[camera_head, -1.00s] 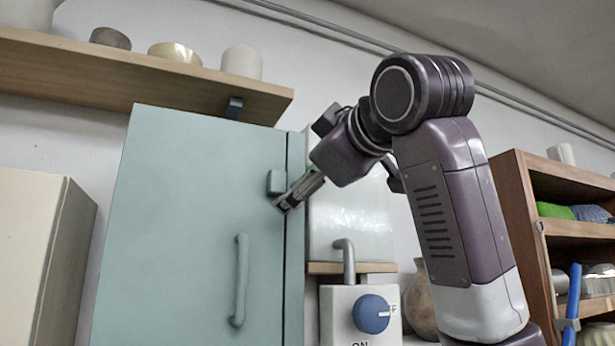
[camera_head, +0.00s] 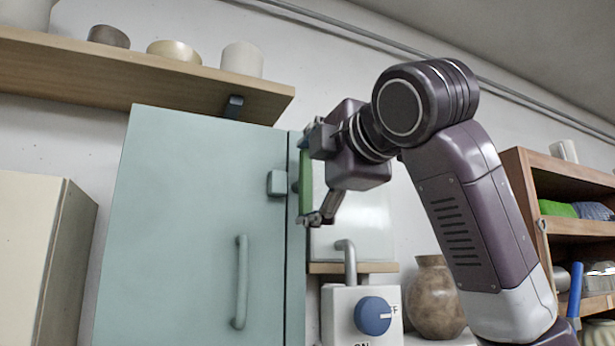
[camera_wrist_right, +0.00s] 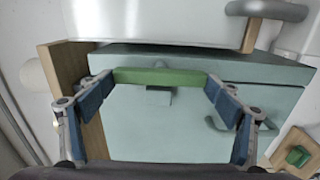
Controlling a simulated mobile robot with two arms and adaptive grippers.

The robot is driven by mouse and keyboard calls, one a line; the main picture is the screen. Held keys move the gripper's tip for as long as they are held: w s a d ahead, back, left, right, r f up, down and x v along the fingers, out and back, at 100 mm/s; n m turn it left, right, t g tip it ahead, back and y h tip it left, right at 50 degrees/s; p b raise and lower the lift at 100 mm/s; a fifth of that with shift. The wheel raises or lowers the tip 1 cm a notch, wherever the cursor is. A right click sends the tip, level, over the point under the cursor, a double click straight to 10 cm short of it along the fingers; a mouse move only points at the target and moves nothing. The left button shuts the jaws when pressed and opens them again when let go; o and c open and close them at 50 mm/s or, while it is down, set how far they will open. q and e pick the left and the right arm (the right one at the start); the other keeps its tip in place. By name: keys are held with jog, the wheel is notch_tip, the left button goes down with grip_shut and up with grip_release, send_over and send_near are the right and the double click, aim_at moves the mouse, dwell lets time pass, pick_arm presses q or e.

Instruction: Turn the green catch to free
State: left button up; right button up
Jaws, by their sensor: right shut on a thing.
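The green catch (camera_head: 305,187) is a bar standing upright at the right edge of the pale teal cabinet door (camera_head: 185,210). My right gripper (camera_head: 306,180) has one finger at the bar's top end and one at its bottom end. In the right wrist view the green bar (camera_wrist_right: 160,76) spans between the two blue-padded fingers (camera_wrist_right: 160,92), which are shut on its ends. A small teal block (camera_head: 277,184) sits on the door just left of the catch. My left gripper is in neither view.
A door handle (camera_head: 240,283) is below the catch. A switch box with a blue knob (camera_head: 373,315) and a grey pipe (camera_head: 346,262) stand below right. A wooden shelf (camera_head: 140,81) with bowls is above. A brown vase (camera_head: 435,297) stands behind my right arm.

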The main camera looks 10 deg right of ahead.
dwell(0.5)
jog(key=o, duration=1.1)
jog(key=shift+w, duration=0.1)
jog(key=s+d, duration=0.2)
jog(key=s, duration=0.9)
jog(key=shift+s+d, duration=0.15)
jog(key=shift+s, duration=0.25)
jog(key=shift+f, duration=0.1)
